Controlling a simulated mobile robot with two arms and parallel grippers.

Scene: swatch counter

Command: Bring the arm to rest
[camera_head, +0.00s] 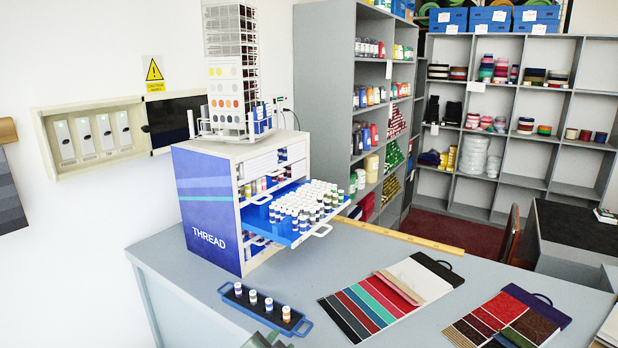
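My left gripper (263,341) shows only as a small grey-green piece at the bottom edge, just below the blue tray (232,303). Most of it is cut off, so I cannot tell whether it is open or shut, or whether it touches the tray. The tray has a handle at each end and holds several upright thread spools (269,305) in a row on the counter. My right gripper is not in view.
A thread cabinet (212,210) stands on the grey counter (330,265) with a blue drawer (283,234) full of spools pulled out. Swatch cards (365,308) and (507,318) lie at the right. Shelves (330,90) stand behind. The counter between tray and cards is clear.

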